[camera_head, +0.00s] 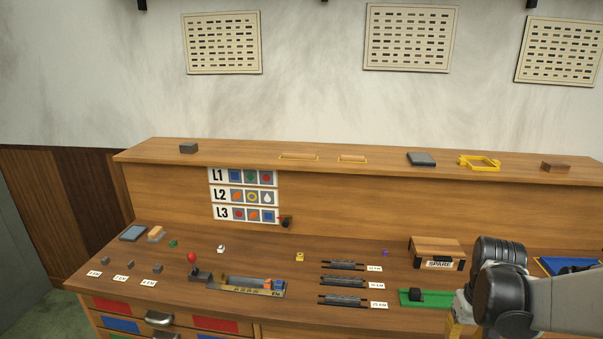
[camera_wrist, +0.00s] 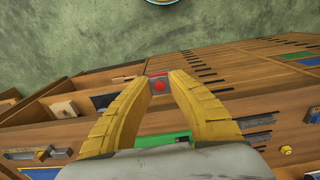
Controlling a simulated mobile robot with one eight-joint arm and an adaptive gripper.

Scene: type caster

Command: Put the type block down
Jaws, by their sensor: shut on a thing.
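My gripper (camera_wrist: 160,86) shows in the wrist view with its two yellow fingers closed on a small grey type block (camera_wrist: 159,84). The block has a red round mark on its face towards the camera. In the head view my arm reaches in from the right, and only a bit of the yellow gripper shows at the lower edge. The held block is hidden there. A composing tray (camera_head: 240,291) with an orange and a blue block at its right end lies on the bench. A green tray (camera_head: 440,301) with a black block lies left of my arm.
A card with rows L1 to L3 (camera_head: 243,195) stands at the bench back. A red-knobbed lever (camera_head: 192,259), several dark racks (camera_head: 343,283), a SPARE box (camera_head: 437,250) and a blue tray (camera_head: 556,265) are on the bench. A yellow frame (camera_head: 479,163) sits on the shelf.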

